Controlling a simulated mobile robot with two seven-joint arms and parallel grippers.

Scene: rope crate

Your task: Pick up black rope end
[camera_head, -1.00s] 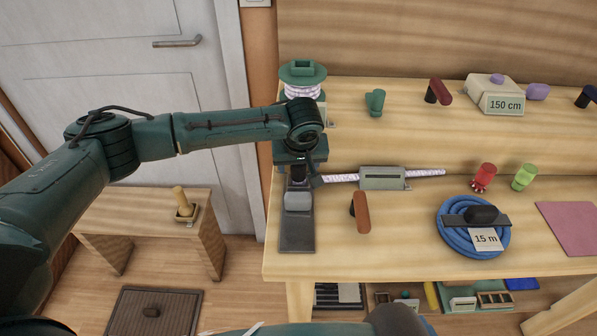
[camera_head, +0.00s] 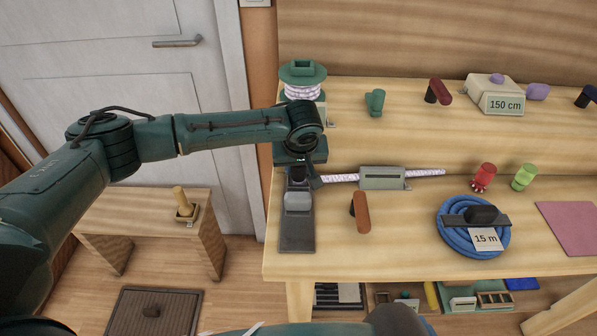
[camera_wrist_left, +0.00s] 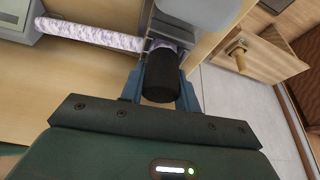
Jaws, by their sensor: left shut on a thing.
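The black rope end (camera_wrist_left: 161,76) is a dark cylinder at the end of a white-and-purple rope (camera_wrist_left: 95,35). In the left wrist view it sits between the two blue-grey fingers of my left gripper (camera_wrist_left: 160,88), which is shut on it. In the head view my left gripper (camera_head: 302,178) is at the left end of the workbench, and the arm partly hides the rope end. The rope (camera_head: 342,178) runs right from it through a grey-green block (camera_head: 384,178). My right gripper is not in view.
A grey block (camera_head: 298,201) on a dark plate (camera_head: 298,235) stands just in front of the gripper. A spool (camera_head: 303,72) stands behind it. A brown-handled thing (camera_head: 362,212) and a blue rope coil (camera_head: 450,235) lie to the right. Bare bench lies between them.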

